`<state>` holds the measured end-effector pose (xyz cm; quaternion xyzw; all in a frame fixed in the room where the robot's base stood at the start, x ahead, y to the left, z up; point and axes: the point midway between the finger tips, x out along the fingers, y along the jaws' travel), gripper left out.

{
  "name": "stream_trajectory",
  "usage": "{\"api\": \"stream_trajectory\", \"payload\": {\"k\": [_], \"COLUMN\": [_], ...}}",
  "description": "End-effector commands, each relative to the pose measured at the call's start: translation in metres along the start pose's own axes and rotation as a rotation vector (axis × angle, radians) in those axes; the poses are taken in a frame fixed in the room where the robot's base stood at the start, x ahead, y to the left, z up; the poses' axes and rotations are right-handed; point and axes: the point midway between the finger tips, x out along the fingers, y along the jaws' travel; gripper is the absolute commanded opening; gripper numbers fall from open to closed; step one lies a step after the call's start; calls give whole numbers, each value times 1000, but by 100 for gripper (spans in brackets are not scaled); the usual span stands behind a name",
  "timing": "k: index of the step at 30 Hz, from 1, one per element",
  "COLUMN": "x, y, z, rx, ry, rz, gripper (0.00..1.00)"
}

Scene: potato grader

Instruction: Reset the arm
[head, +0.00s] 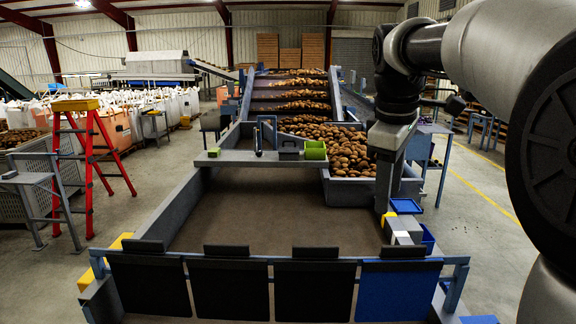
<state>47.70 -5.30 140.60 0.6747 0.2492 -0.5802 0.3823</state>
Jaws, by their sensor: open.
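My arm comes in from the right side of the head view, its large grey and black links close to the camera. My gripper (389,196) hangs downward at the right side of the grader table (270,205). It is open, and nothing shows between its fingers. It stands in front of the right end of the potato bin (352,189) and hides part of it. The fingertips are small and dark here.
Potatoes (345,148) fill the bin and lie on the sloping conveyor behind. A shelf (245,158) crosses the table with a green box (315,150). A red stepladder (90,165) stands left. The table's middle is clear.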

Motion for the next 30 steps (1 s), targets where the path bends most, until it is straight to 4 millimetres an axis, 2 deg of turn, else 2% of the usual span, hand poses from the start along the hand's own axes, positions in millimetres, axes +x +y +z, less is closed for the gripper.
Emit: {"api": "stream_trajectory", "payload": {"k": [1,4,9,12,15,18,21,30], "x": [-6,-4,18,37,53,64,67,67], "y": [-27,-72,-147,-180,-203,-216,-220,-220], "z": [7,22,53,68,77,82,84,84], "rx": [83,275,598,755,865,929,953,953], "ry": [17,67,179,241,286,310,318,316], "rz": [28,64,84,72,55,42,37,36], "gripper": [44,44,44,44,44,44,44,44]}}
